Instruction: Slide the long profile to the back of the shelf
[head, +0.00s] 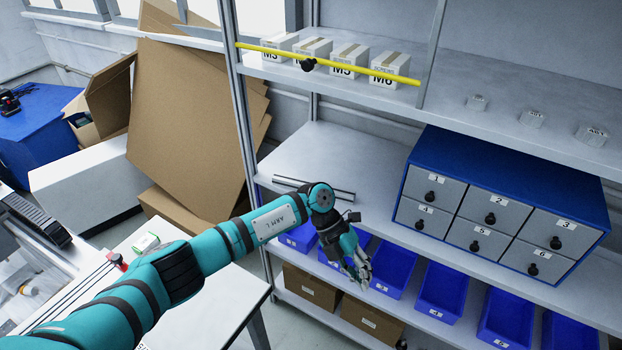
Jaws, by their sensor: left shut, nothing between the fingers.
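The long profile (335,190) is a thin grey bar lying on the middle shelf (345,155), left of the blue drawer cabinet. It runs roughly left to right near the shelf's front, with bare shelf behind it. My left arm crosses in front of it and hides part of it. My left gripper (361,279) hangs below and in front of the profile, by the shelf's front edge, pointing down. It is shut and empty, apart from the profile. My right gripper is not in view.
A blue cabinet with numbered drawers (510,170) stands on the shelf to the right. A yellow bar (350,68) crosses the upper shelf in front of small boxes (349,62). Blue bins (441,290) sit below. A white table (205,305) is at lower left.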

